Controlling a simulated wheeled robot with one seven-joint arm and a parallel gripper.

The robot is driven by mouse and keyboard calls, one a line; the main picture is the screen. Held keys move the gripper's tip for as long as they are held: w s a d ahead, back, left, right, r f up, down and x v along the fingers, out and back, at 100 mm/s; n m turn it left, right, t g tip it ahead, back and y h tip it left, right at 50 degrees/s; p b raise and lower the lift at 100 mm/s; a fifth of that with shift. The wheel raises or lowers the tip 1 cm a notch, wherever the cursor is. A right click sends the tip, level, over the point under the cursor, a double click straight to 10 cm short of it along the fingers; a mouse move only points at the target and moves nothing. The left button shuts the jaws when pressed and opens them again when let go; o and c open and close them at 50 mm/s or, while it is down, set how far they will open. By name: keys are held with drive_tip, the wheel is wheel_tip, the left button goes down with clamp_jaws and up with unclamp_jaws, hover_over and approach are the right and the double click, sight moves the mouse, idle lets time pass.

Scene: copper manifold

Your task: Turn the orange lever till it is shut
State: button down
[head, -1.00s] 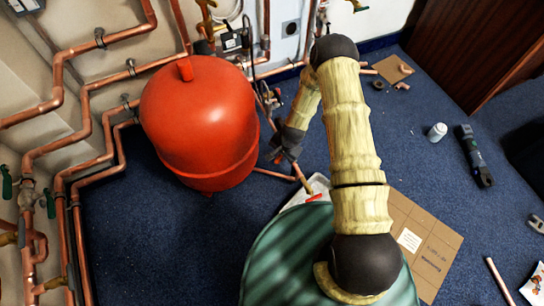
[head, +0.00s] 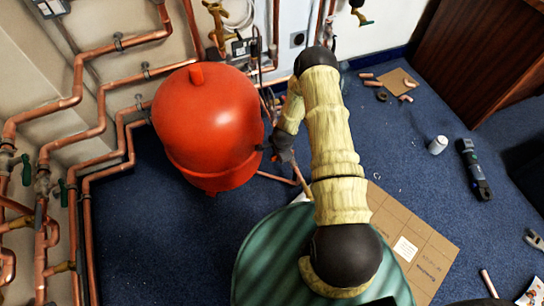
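I cannot make out the orange lever in the head view; my arm covers part of the area beside the tank and above the green drum. A copper pipe (head: 301,181) runs there, close below my gripper. My gripper (head: 281,157) is small and dark at the end of my cream-sleeved arm. It is just right of the red-orange tank (head: 206,125), over or near the pipes. Its fingers are too small and dark to tell whether they are open or shut, or whether they touch anything.
The green drum (head: 270,262) stands in front, under my arm. Copper pipes (head: 92,128) line the wall at left. A flattened cardboard sheet (head: 412,232), a white can (head: 437,145) and a dark tool (head: 474,170) lie on the blue carpet at right. Carpet left of the drum is clear.

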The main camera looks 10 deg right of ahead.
drive_tip(key=shift+a, duration=0.15)
idle(0.3)
drive_tip(key=c, duration=1.3)
unclamp_jaws()
drive_tip(key=shift+c, duration=0.2)
drive_tip(key=shift+r, duration=0.45)
drive_tip(key=s+r+p, duration=0.3)
drive_tip(key=r+p, duration=0.3)
drive_tip(key=r, duration=1)
drive_tip(key=shift+d, duration=0.45)
drive_tip(key=shift+s, duration=0.1)
